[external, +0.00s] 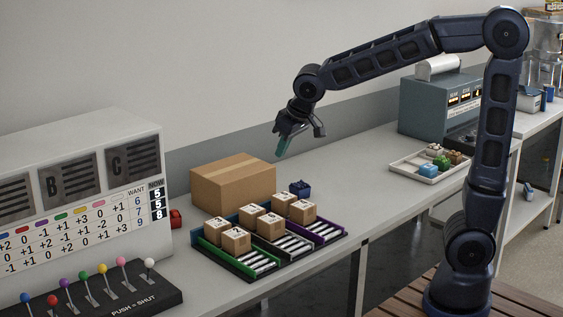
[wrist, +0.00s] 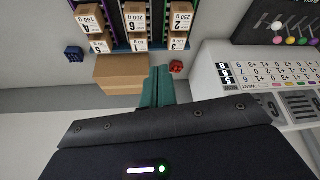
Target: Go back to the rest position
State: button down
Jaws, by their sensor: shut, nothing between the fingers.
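My gripper (external: 283,146) hangs in the air above the bench, over the right side of a large cardboard box (external: 232,184). Its teal fingers are shut with nothing between them. In the wrist view the fingers of my gripper (wrist: 157,82) are together, and the cardboard box (wrist: 121,72) shows just beyond them. My arm reaches out from the right, raised and bent, clear of the bench.
A roller rack (external: 265,265) with several small boxes stands before the large box. A dark blue block (external: 300,188) and a red block (external: 175,218) lie nearby. A lever panel (external: 100,300) and number board (external: 85,195) are left; a tray (external: 413,166) and grey-green machine (external: 430,108) are right.

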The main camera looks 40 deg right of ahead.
jog(key=s+d+r+m, duration=0.1)
jog(key=s+d+r, duration=0.1)
jog(key=s+d, duration=0.95)
jog(key=s+d+f+m+h, duration=0.1)
jog(key=s+d+f, duration=0.1)
jog(key=s+d, duration=0.7)
jog(key=s, duration=0.3)
jog(key=shift+s+m, duration=0.3)
jog(key=shift+m, duration=0.1)
jog(key=shift+w, duration=0.1)
